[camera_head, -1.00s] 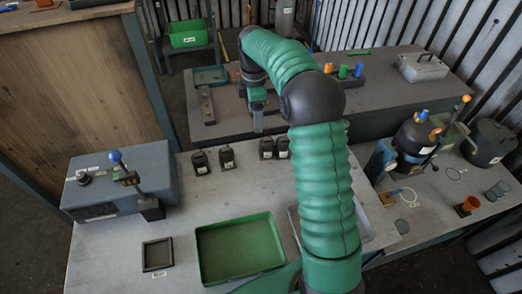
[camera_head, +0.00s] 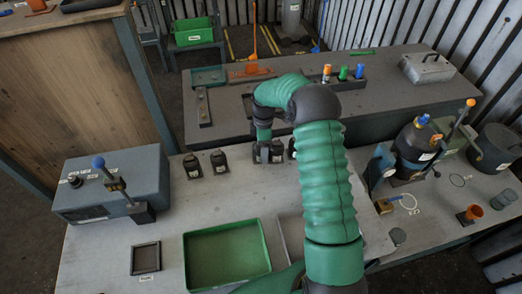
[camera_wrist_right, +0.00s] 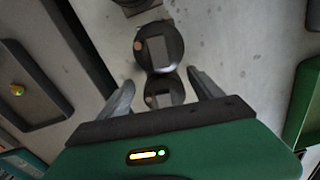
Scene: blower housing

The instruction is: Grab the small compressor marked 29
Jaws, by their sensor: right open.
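Several small dark compressors stand on the near grey bench. Two stand apart at the left, one (camera_head: 192,167) beside another (camera_head: 219,162); more stand by my right gripper (camera_head: 265,143), partly covered by it and the arm. Their pale labels are too small to read, so I cannot tell which is marked 29. In the right wrist view my right gripper (camera_wrist_right: 161,80) is open. One dark round-topped compressor (camera_wrist_right: 160,95) shows between its fingers, and another (camera_wrist_right: 158,46) just beyond the fingertips. No grip is visible. My left gripper is not in view.
A green tray (camera_head: 228,289) and a small black tray (camera_head: 146,258) lie at the front. A blue-grey box with a lever (camera_head: 110,180) stands left. Behind is a second bench (camera_head: 380,100). A black canister (camera_head: 415,143) stands right. The bench between box and compressors is clear.

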